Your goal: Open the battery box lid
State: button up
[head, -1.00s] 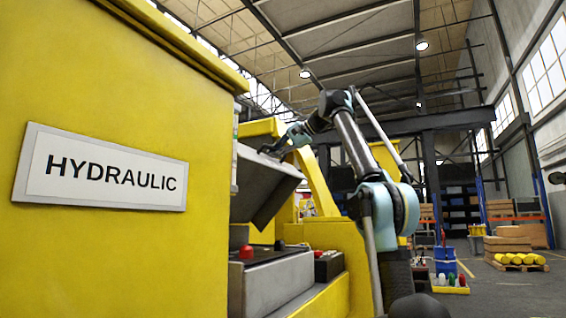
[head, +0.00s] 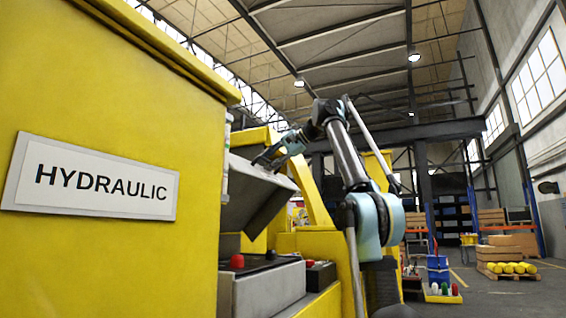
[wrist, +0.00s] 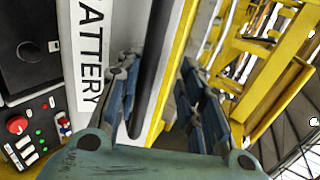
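The battery box lid (head: 252,197) is a grey panel, raised and tilted above the open grey battery box (head: 272,290) in the head view. A red-capped terminal (head: 237,261) shows in the box. My gripper (head: 265,160) is at the lid's upper edge. In the wrist view my gripper (wrist: 160,98) has its two blue-padded fingers well apart. A dark bar along the lid (wrist: 157,45) runs between them, with gaps visible. The white BATTERY label (wrist: 92,50) is left of the fingers. Whether a finger touches the lid cannot be told.
A large yellow cabinet marked HYDRAULIC (head: 110,255) fills the left of the head view. A yellow machine frame (head: 312,190) stands behind the lid. In the wrist view a control panel (wrist: 38,128) with a red knob is at lower left. Open floor (head: 500,298) lies at right.

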jog(key=s+d+r, duration=0.1)
jog(key=s+d, duration=0.2)
jog(key=d, duration=0.4)
jog(key=s+d+r, duration=0.1)
jog(key=s+d, duration=0.2)
jog(key=d, duration=0.4)
jog(key=shift+s+d, duration=0.25)
jog(key=shift+s, duration=0.05)
dwell(0.3)
